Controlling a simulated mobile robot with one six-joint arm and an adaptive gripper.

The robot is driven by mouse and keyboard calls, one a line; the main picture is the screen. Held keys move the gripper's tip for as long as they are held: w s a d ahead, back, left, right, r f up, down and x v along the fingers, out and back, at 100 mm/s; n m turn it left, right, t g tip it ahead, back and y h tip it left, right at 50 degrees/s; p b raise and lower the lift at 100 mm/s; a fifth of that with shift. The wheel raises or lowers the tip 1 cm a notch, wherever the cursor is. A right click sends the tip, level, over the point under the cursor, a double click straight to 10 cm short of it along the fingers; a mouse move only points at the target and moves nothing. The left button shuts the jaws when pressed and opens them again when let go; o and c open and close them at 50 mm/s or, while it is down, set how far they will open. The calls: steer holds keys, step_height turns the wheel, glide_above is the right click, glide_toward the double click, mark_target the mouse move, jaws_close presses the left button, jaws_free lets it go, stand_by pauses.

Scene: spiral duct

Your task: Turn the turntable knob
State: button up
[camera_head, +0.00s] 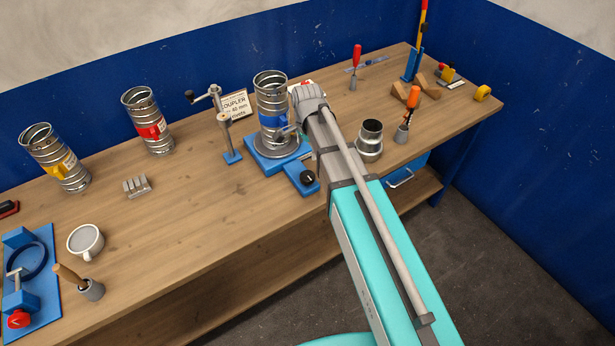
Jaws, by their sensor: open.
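The turntable (277,146) is a round grey disc on a blue base in the middle of the bench. A ribbed metal duct with a blue band (271,92) stands upright on it. A black knob (307,178) with a small light mark sits on a blue block at the front right of the base. My gripper (287,131) is beside the lower part of the duct, above the turntable and behind the knob. Its jaws are open but show small and partly merge with the duct. I cannot tell whether they touch it. My wrist and arm hide the area to the right.
A crank stand (228,135) and a coupler sign (234,104) are left of the turntable. Two more ducts (148,122) (56,158) stand farther left. A metal coupler (370,141) stands right of my arm. The bench front between the mug (85,241) and turntable is clear.

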mark_target(307, 175)
steer(key=shift+f+b, duration=6.15)
steer(key=shift+f, duration=0.25)
steer(key=c, duration=1)
steer(key=shift+n, duration=0.5)
